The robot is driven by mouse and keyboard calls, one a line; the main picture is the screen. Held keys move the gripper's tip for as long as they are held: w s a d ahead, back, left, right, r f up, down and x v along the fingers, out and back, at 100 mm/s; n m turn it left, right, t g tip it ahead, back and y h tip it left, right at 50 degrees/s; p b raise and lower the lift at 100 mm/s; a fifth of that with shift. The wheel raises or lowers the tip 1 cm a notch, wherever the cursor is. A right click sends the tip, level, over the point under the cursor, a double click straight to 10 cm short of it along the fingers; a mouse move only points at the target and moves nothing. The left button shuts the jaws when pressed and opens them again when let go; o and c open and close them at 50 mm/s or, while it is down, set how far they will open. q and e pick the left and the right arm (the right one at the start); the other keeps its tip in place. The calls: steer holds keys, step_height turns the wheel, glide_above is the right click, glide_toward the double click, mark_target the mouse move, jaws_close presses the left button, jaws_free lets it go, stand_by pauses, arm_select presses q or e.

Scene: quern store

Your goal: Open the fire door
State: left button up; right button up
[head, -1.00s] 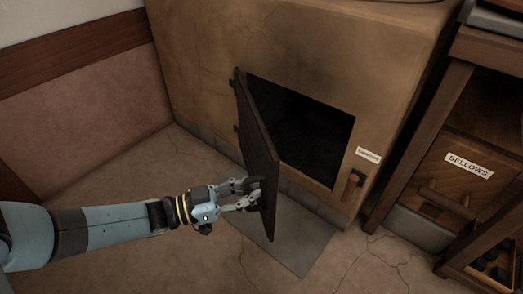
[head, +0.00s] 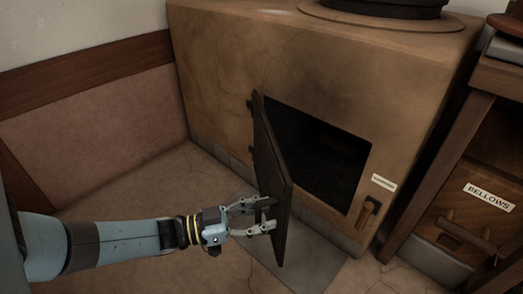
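The dark fire door (head: 271,172) is hinged at its left side on the tan stove (head: 225,95) and stands swung well open. Behind it the dark firebox opening (head: 325,160) shows. My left gripper (head: 270,216) is at the outer face of the door, near its free edge. Its two fingers are spread apart, around or beside a small dark part on the door, perhaps a handle; I cannot tell whether they touch it. My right gripper is out of view.
A wooden latch (head: 368,212) and a small label (head: 384,183) are on the stove right of the opening. A wooden cabinet (head: 450,150) with a drawer labelled BELLOWS (head: 489,197) stands at the right. A grey plate (head: 300,268) lies on the floor below the door.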

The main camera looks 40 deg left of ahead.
arm_select(q)
steer(key=v, duration=1.2)
steer(key=shift+d, duration=0.15)
